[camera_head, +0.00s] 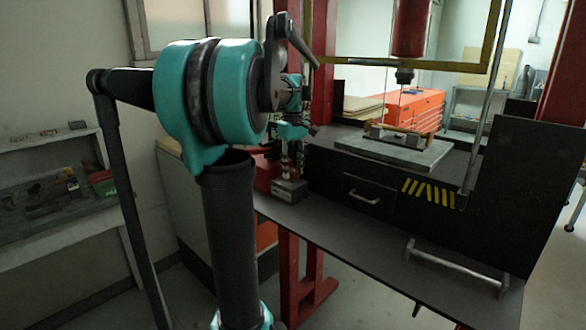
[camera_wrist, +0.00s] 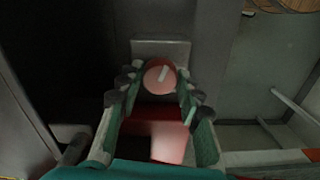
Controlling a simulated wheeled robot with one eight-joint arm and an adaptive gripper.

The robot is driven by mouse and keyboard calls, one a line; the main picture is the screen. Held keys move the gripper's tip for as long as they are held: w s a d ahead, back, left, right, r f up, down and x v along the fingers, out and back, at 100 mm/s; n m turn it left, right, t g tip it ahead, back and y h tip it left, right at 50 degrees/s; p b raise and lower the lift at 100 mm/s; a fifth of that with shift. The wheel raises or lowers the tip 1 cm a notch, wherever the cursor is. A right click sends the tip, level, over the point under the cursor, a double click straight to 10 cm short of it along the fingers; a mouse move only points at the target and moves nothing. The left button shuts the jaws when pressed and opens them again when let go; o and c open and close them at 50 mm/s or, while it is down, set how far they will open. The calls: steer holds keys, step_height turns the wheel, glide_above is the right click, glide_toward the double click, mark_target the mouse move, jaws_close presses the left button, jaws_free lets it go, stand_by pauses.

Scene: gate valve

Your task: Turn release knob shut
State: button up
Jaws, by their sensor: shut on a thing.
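The release knob (camera_wrist: 160,76) is round and red with a pale pointer mark, in the upper middle of the wrist view. The mark tilts a little right of upright. My gripper (camera_wrist: 155,92) has one finger at each side of the knob and is shut on it. A pale grey plate (camera_wrist: 160,48) shows just behind the knob. In the head view my gripper (camera_head: 289,150) is small, low beside the red press frame. The knob cannot be made out there, as my arm and gripper crowd that spot.
A dark bench top (camera_head: 380,262) with a metal handle bar (camera_head: 456,268) lies in front of the press. A drawer (camera_head: 369,192) sits under the press plate (camera_head: 392,151). A red upright post (camera_head: 320,75) stands close to my gripper. A shelf with tools (camera_head: 45,190) is at the left.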

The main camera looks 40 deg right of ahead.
mark_target(293, 170)
steer(key=m, duration=1.3)
steer(key=shift+m, duration=0.4)
stand_by(0.4)
steer(key=o, duration=0.9)
steer(key=shift+c, duration=0.2)
steer(key=shift+r, duration=0.1)
step_height(293, 170, up, 12)
